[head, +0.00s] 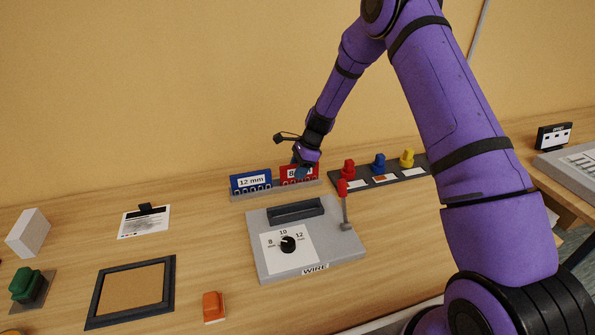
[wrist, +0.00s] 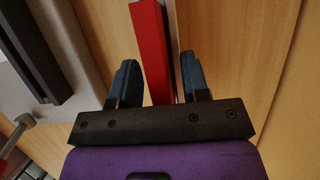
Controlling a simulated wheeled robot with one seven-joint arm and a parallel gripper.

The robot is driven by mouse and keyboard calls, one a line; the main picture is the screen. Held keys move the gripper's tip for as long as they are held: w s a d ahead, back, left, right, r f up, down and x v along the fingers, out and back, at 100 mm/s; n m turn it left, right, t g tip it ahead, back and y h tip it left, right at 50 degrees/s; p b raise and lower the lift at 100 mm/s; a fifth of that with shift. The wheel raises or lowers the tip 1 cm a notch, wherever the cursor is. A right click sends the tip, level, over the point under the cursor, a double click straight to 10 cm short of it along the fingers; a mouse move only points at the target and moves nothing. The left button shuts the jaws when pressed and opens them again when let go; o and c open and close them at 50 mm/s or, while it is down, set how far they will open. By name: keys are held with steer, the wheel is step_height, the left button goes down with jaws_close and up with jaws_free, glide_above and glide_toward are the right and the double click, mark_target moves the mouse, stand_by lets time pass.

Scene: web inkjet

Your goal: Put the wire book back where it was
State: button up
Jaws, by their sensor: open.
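Two wire books stand in a grey rack (head: 262,193) at the back of the table: a blue one marked 12 mm (head: 251,182) and a red one (head: 290,174) whose label is partly hidden. My gripper (head: 307,168) is at the red book's right part, from above. In the wrist view my gripper's two blue fingers (wrist: 158,80) are apart, one on each side of the red book (wrist: 150,45). Neither finger clearly presses on it. The lower part of the red book is hidden by the gripper's black bar.
A grey wire machine (head: 330,252) with a dial and a red-knobbed lever (head: 344,205) stands in front of the rack. A dark strip with red, blue and yellow knobs (head: 380,163) is to the right. A black-framed tray (head: 169,280) lies front left.

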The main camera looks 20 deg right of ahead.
steer(key=v, duration=1.1)
steer(key=shift+d+r, duration=0.15)
steer(key=shift+r, duration=0.15)
steer(key=s+r+n+t+h, duration=0.1)
steer(key=s+r+n, duration=0.4)
steer(key=s+r, duration=0.55)
steer(key=s+r+n+t+h, duration=0.1)
steer(key=s+r+n, duration=0.3)
steer(key=s+r, duration=0.7)
steer(key=s+d+r+n+t+h, duration=0.1)
steer(key=s+r+n, duration=0.2)
steer(key=s, duration=0.7)
steer(key=s+d+r+n+t+h, duration=0.1)
steer(key=s+r+n, duration=0.3)
steer(key=s, duration=0.7)
steer(key=shift+s+d+n+t, duration=0.3)
steer(key=shift+d+n+t, duration=0.25)
steer(key=shift+n, duration=0.45)
